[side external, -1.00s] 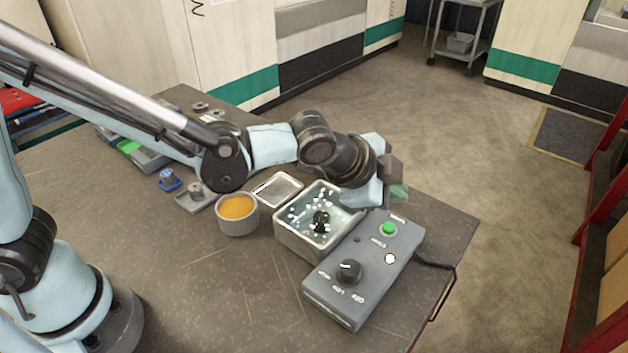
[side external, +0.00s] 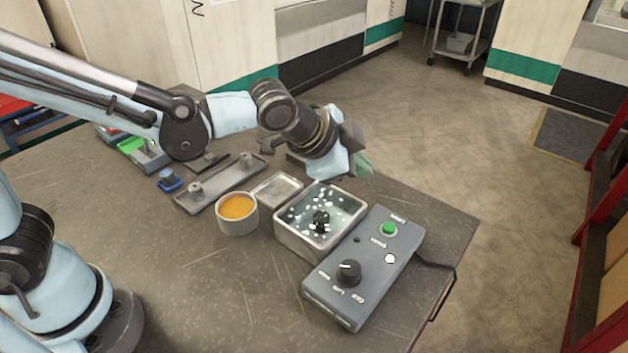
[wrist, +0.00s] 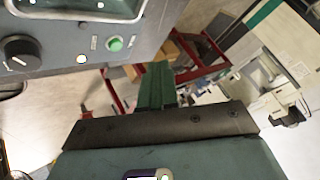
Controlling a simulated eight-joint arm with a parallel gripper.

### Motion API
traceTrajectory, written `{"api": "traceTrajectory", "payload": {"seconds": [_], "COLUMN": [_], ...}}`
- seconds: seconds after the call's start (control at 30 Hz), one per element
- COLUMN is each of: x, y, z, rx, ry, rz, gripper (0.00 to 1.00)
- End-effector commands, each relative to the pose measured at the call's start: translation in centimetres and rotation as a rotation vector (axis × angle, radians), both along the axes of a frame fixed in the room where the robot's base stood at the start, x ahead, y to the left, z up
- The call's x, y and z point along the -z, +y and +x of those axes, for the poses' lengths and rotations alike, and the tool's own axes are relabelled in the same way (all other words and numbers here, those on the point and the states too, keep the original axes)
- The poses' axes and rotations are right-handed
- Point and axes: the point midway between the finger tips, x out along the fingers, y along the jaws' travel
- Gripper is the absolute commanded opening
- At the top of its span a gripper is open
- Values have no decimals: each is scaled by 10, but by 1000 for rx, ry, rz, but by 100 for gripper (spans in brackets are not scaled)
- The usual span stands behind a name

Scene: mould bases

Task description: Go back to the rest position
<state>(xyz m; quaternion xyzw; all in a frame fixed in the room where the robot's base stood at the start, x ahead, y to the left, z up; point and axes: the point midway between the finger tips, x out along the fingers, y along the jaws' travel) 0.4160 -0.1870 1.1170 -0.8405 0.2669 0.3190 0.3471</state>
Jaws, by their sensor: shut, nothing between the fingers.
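My gripper (side external: 364,163) is raised above the table near the back corner of the metal tank, tilted outward toward the open floor. Its green fingers (wrist: 155,86) are closed together with nothing between them. The open metal tank (side external: 287,238) holds clear liquid with white bubbles or bits and a dark object (side external: 321,219) in it. The grey control box (side external: 330,297) stands beside the tank, with a black knob (side external: 349,272) and a green button (side external: 389,230). The wrist view shows the box at its upper left, with the green button (wrist: 115,44).
A round pot of orange material (side external: 237,208) and a shallow metal tray (side external: 277,189) stand left of the tank. A long grey holder (side external: 226,183) with metal posts and a blue item (side external: 169,180) lie farther back. The table front is clear.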

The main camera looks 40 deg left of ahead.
Motion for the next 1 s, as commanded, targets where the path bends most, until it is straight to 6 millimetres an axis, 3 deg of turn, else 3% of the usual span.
{"api": "traceTrajectory", "payload": {"seconds": [0.03,0.2,0.5,0.7,1.0], "x": [-6,-16,-12,-4,-2], "y": [23,83,161,183,187], "z": [-7,-34,-96,-122,-127], "rx": [-68,-283,-649,-792,-824], "ry": [21,87,175,204,210], "rz": [-26,-122,-297,-371,-389], "gripper": [0,0,0,0,0]}}
